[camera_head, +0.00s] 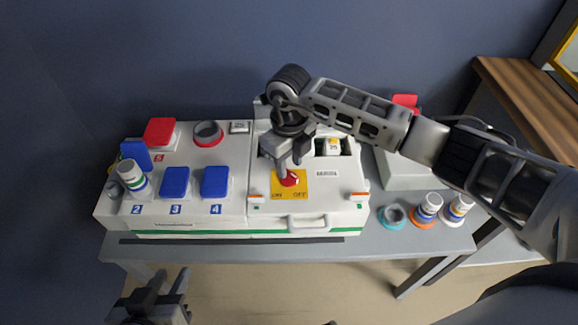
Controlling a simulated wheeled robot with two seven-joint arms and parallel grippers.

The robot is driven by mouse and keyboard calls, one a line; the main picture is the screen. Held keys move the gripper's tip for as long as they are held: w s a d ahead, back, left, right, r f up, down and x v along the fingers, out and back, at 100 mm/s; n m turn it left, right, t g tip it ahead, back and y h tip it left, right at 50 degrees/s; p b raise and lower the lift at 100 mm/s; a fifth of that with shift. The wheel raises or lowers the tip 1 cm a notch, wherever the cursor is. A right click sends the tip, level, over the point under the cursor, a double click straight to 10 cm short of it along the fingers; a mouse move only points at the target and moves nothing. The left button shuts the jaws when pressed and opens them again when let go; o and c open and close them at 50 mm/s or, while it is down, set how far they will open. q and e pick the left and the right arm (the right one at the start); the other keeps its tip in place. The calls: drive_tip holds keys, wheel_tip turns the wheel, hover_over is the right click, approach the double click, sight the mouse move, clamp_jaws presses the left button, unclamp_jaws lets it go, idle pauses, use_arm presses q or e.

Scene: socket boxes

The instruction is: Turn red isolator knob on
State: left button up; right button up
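The red isolator knob (289,180) sits on a yellow plate (306,189) on the front right part of the white socket box (262,215). The plate has "ON" at its left and "OFF" at its right. My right gripper (284,170) comes down from above with its fingertips at the knob and hides part of it. I cannot tell whether the fingers touch or grip it, nor which way the knob points. My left gripper (170,283) is open and empty, below the front edge of the table at the lower left.
Blue socket covers (175,182) and a red cover (160,130) are on the box's left part. A plug (133,178) stands at its left end. A grey table (455,236) carries plugs (427,208) and a teal ring (391,216) at the right. My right arm crosses the box's right side.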

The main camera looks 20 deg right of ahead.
drive_tip(key=shift+f, duration=1.1)
clamp_jaws()
